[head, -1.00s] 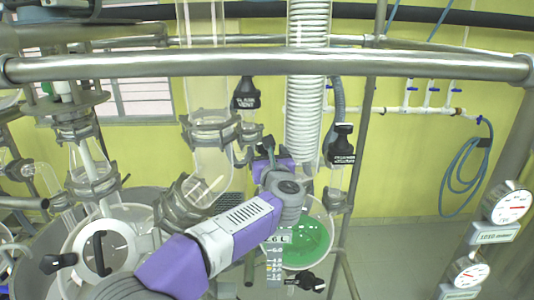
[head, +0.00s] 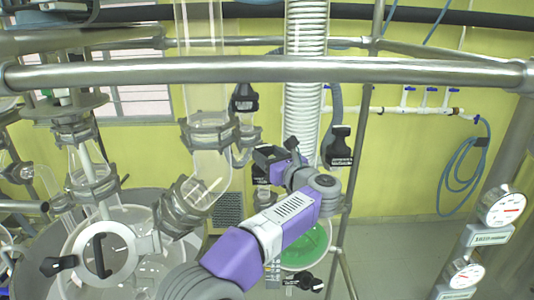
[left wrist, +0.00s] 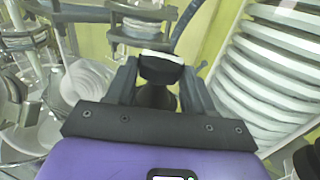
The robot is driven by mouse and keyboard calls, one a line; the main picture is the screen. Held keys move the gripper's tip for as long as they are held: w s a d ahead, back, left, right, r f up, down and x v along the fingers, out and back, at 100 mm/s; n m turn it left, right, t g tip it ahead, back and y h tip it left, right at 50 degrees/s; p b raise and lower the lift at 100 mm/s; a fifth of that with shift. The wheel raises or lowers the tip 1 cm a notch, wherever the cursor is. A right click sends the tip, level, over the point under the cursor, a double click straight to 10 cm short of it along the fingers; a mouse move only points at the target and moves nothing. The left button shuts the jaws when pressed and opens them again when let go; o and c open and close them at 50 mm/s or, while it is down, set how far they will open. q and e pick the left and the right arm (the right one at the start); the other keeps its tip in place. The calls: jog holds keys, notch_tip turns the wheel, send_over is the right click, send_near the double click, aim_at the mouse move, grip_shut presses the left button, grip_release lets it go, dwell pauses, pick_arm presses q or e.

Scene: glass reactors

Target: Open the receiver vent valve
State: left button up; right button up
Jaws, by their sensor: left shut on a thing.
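My left gripper (head: 263,162) reaches in from the lower left and is at a black valve handle in front of the white ribbed column. In the left wrist view, the fingers of the left gripper (left wrist: 158,82) are shut on this black valve handle (left wrist: 160,70), which has a pale top face. No label on it can be read, so I cannot tell for certain that it is the receiver vent valve, nor how far it is turned. My right gripper is not in view.
Black-handled valves stand close by, one (head: 243,97) up left and one (head: 339,150) to the right. The ribbed white column (head: 303,90) is just behind. A glass vessel with green liquid (head: 307,247) is below, and a steel rail (head: 270,69) crosses above.

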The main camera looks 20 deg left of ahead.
pick_arm(q)
jog(key=shift+r, duration=0.1)
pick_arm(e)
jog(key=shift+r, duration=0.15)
pick_arm(q)
jog(key=o, duration=0.8)
jog(key=shift+o, duration=1.1)
jog(key=shift+s, duration=0.15)
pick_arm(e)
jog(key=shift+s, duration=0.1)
pick_arm(q)
jog(key=shift+d, duration=0.1)
